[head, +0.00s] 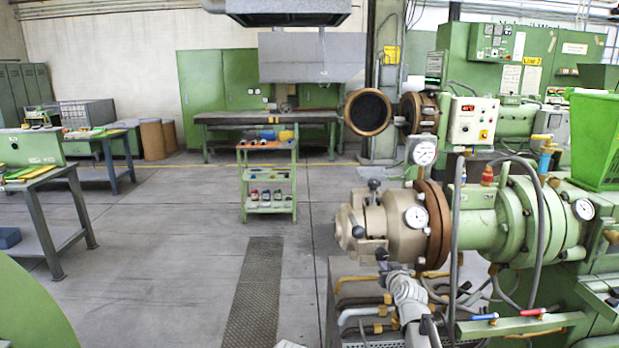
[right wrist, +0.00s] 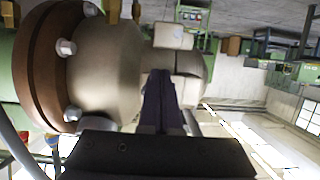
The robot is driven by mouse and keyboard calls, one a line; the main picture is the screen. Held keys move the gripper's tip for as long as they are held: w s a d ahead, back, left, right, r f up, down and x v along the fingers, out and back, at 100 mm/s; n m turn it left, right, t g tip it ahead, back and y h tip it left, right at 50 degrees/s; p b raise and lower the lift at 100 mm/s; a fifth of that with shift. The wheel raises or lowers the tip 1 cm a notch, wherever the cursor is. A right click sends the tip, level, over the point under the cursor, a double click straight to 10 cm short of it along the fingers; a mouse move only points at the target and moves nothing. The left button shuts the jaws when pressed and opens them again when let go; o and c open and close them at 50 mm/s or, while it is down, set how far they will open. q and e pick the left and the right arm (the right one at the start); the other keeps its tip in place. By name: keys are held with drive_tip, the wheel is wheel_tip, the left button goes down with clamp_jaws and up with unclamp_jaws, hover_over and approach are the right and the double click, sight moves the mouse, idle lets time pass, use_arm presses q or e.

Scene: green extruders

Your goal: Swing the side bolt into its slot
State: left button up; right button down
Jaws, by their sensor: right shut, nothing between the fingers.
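The extruder's tan die head (head: 385,225) is at centre right in the head view, against a brown flange ring (head: 438,222). A dark-knobbed bolt (head: 374,186) stands at its top, and another dark knob (head: 358,232) is on its near side. I cannot tell for sure which is the side bolt. My right gripper (head: 383,262) is at the lower side of the head. In the right wrist view, its dark fingers (right wrist: 160,78) are together and empty, close in front of the tan head (right wrist: 104,65) and a pale block (right wrist: 173,36). Contact cannot be told. My left gripper is out of view.
Below the head are brass-fitted pipes (head: 358,284). A grey hose (head: 456,250) hangs just right of the flange. A round, dark-faced cover (head: 368,112) stands open behind. A green trolley (head: 268,172) is farther back. The floor left of the extruder is clear.

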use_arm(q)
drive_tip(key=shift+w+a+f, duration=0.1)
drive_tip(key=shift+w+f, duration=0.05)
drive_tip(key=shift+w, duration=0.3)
use_arm(e)
drive_tip(key=s, duration=0.7)
drive_tip(key=shift+s+d, duration=0.15)
drive_tip(key=shift+f, duration=0.1)
idle(0.4)
drive_tip(key=s+a+f+n+g+y, duration=0.1)
drive_tip(key=s+a+f+n+g, duration=0.1)
drive_tip(key=s+a+f+g, duration=0.45)
drive_tip(key=s+a+f+n+g+y, duration=0.1)
drive_tip(key=s+a+f, duration=0.35)
drive_tip(key=a, duration=0.45)
use_arm(q)
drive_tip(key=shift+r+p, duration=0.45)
drive_tip(key=shift+p, duration=0.15)
use_arm(e)
drive_tip(key=s+f+g+h, duration=0.1)
drive_tip(key=s+g+h, duration=0.1)
drive_tip(key=s, duration=0.7)
drive_tip(key=s+a+f+g+h, duration=0.1)
drive_tip(key=s+f+g+h, duration=0.1)
drive_tip(key=s+g, duration=0.3)
drive_tip(key=s, duration=0.4)
drive_tip(key=shift+s+a+f, duration=0.2)
drive_tip(key=shift+s+a, duration=0.05)
